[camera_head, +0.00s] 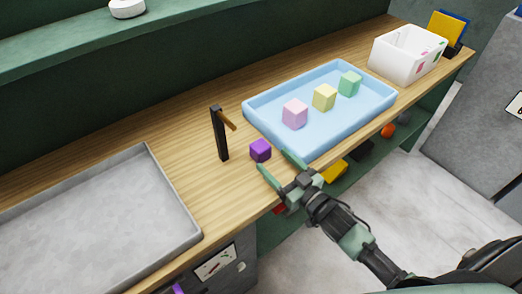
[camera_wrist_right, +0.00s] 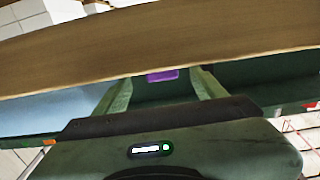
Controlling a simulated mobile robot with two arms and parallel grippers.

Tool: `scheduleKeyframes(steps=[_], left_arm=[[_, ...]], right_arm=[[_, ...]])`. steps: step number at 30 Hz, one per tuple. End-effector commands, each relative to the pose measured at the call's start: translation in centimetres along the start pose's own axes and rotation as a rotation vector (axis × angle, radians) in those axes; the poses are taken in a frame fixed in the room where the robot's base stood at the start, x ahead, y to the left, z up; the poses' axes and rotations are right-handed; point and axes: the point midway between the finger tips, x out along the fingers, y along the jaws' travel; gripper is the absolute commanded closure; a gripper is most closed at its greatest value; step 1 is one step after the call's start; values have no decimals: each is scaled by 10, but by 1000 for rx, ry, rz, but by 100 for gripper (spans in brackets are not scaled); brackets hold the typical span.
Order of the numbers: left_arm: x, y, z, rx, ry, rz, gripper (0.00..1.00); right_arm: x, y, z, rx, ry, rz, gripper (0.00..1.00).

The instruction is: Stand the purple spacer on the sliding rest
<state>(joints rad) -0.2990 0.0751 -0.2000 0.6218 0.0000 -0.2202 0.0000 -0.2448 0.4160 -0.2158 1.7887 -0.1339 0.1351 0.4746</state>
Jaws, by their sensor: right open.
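The purple spacer (camera_head: 260,150) is a small purple cube on the wooden bench, just left of the blue tray's near corner. My right gripper (camera_head: 275,162) is open and empty, with its fingers pointing at the cube from the front edge side. In the right wrist view a purple patch of the spacer (camera_wrist_right: 162,75) shows between the two open fingers (camera_wrist_right: 162,90), beyond their tips. A black post with a short brown arm (camera_head: 219,133) stands upright left of the cube. I cannot tell for sure which thing is the sliding rest. My left gripper is not in view.
The blue tray (camera_head: 340,134) holds pink, yellow and green blocks. A grey tray (camera_head: 174,190) lies at the left. A white bin (camera_head: 393,60) stands at the far right end. Bare wood lies behind the post. A lower shelf under the bench holds loose items.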

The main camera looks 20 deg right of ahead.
Motion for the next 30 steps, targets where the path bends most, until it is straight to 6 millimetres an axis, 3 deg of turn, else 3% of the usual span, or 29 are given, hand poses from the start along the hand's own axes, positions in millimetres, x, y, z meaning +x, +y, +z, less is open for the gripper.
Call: scheduleKeyframes(steps=[18, 26, 30], left_arm=[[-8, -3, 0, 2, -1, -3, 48], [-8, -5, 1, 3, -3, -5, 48], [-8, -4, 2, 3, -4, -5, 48]], right_arm=[[71, -1, -1, -3, 2, -2, 29], [73, -1, 0, -4, 1, -2, 29], [73, -1, -1, -4, 1, -2, 65]])
